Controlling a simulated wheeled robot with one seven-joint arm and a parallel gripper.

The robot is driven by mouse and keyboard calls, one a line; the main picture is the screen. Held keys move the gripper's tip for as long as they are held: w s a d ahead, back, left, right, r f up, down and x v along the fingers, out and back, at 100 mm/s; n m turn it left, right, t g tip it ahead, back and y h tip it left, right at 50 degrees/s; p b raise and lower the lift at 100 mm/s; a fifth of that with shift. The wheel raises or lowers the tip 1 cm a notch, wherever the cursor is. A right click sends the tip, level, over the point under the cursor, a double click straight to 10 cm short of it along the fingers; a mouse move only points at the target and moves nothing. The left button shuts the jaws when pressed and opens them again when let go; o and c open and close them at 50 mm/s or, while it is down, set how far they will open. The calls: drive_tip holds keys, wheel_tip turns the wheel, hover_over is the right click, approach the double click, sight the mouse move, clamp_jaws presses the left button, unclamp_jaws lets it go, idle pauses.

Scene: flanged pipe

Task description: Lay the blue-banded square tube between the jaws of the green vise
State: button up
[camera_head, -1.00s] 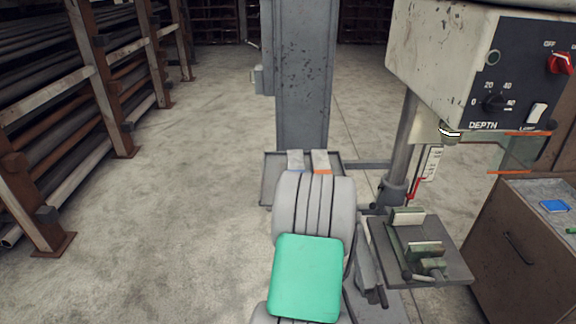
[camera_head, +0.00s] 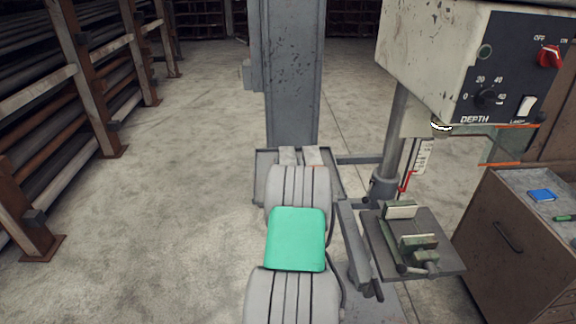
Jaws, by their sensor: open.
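The green vise (camera_head: 417,245) is on the drill press table at the right. Its two pale-faced jaws stand apart, with an empty gap between them. Two pale grey square tubes lie side by side in a shallow grey tray behind my arm. The left one is the blue-banded square tube (camera_head: 288,156); my arm hides its near part and the blue band. My gripper is not visible; my grey arm with its teal joint cover fills the lower middle of the view.
The other tube (camera_head: 313,156) shows a trace of orange. The tray (camera_head: 265,180) stands before a grey column (camera_head: 291,80). The drill press head (camera_head: 460,65) overhangs the vise. A brown cabinet (camera_head: 500,245) stands at right, a pipe rack (camera_head: 85,95) at left.

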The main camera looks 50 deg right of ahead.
clamp_jaws()
drive_tip(key=shift+r, duration=0.1)
idle(0.8)
